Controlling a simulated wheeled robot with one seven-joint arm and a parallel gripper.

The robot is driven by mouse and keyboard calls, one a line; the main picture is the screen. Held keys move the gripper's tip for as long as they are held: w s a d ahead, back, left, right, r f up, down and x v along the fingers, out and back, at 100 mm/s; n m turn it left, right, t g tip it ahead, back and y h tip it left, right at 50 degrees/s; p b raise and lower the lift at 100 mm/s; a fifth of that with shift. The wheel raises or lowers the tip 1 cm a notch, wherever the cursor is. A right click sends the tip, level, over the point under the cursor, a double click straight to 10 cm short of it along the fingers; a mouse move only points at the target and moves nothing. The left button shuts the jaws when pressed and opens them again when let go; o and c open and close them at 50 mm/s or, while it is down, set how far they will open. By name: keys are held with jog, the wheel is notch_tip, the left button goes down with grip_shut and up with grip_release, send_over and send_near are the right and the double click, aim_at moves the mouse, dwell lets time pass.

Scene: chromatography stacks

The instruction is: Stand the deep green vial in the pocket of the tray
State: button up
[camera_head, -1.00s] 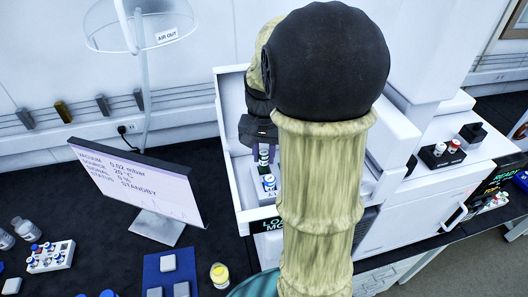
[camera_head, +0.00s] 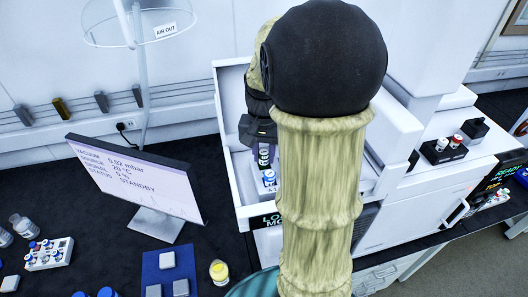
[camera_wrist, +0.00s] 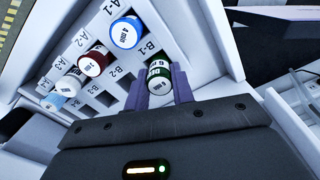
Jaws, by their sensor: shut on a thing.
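The deep green vial (camera_wrist: 158,76) is between the two purple fingers of my gripper (camera_wrist: 161,88), which is shut on it. Its dark green cap and white label face the wrist camera. The white tray (camera_wrist: 117,92) has pockets marked with A and B labels. The vial is beside the B-1 label, in or just over the B side. I cannot tell how deep its base is, as that end is hidden. In the head view my gripper (camera_head: 264,155) is inside the open white bay, at the tray, partly covered by my arm.
A blue-capped vial (camera_wrist: 127,33), a dark red-capped vial (camera_wrist: 94,62) and paler blue and white vials (camera_wrist: 69,86) stand along the A row, close to my gripper. The bay's white walls (camera_head: 236,165) surround the tray. A monitor (camera_head: 135,180) stands to the left.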

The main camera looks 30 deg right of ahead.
jog(key=shift+f, duration=0.15)
jog(key=shift+f+b, duration=0.35)
jog(key=shift+f, duration=0.1)
jog(key=o, duration=1.5)
jog(key=shift+c, duration=0.2)
jog(key=shift+r+p, duration=3.15)
jog(key=shift+r, duration=0.35)
